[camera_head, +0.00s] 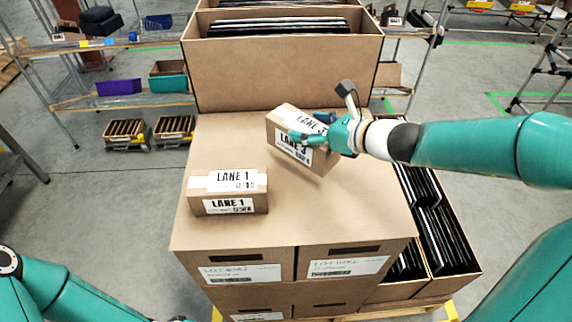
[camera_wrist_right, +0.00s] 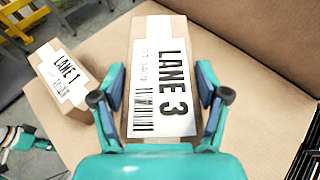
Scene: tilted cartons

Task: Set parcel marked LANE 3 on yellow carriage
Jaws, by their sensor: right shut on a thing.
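The LANE 3 parcel (camera_head: 290,150) is a brown box with white labels, held tilted over the right part of the carton top. My right gripper (camera_head: 325,138) is shut on it. In the right wrist view, the fingers (camera_wrist_right: 160,100) press both sides of the LANE 3 parcel (camera_wrist_right: 150,50). A faint shadow suggests it is just clear of the surface. Of my left arm, mostly teal links show at the lower left; its jaws cannot be made out. A yellow frame (camera_wrist_right: 18,22) shows at the wrist view's upper left; I cannot tell if it is the yellow carriage.
The LANE 1 parcel (camera_head: 228,195) rests on the carton top (camera_head: 225,140), left of the held parcel. A tall open carton (camera_head: 285,75) stands behind. Open cartons with dark panels (camera_head: 425,195) lie lower right. Wire shelves and small loaded pallets (camera_head: 125,135) stand on the left.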

